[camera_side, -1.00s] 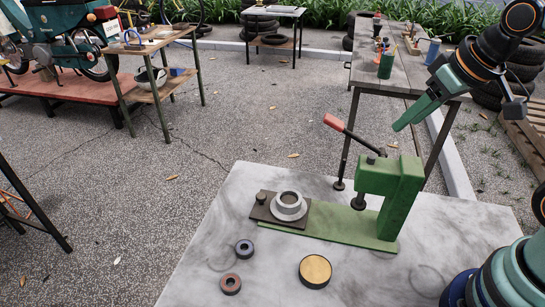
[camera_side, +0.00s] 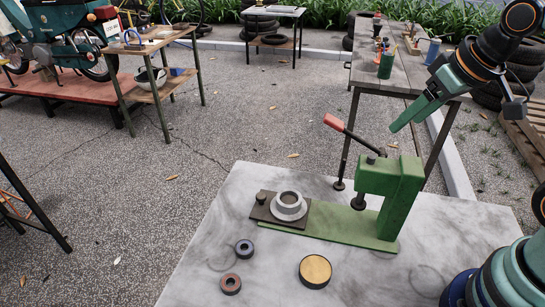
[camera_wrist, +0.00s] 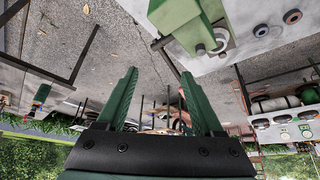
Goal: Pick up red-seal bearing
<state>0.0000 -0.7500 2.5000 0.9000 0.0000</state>
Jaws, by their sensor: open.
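The red-seal bearing (camera_side: 231,284) is a small dark ring with a reddish-brown face. It lies flat near the front left of the marble-patterned tabletop (camera_side: 200,262). It also shows at the upper right of the wrist view (camera_wrist: 293,17). A similar blue-seal bearing (camera_side: 244,247) lies just behind it. My gripper (camera_side: 395,128) is high in the air above and behind the green press, far to the right of the bearings. In the wrist view its two green fingers (camera_wrist: 159,75) stand apart with nothing between them.
The green press (camera_side: 398,195) with a red-handled lever (camera_side: 335,122) stands between my gripper and the bearings. A grey ring-shaped part (camera_side: 289,205) sits on its dark plate. A round yellow-topped disc (camera_side: 315,270) lies right of the bearings. The tabletop left of the bearings is clear.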

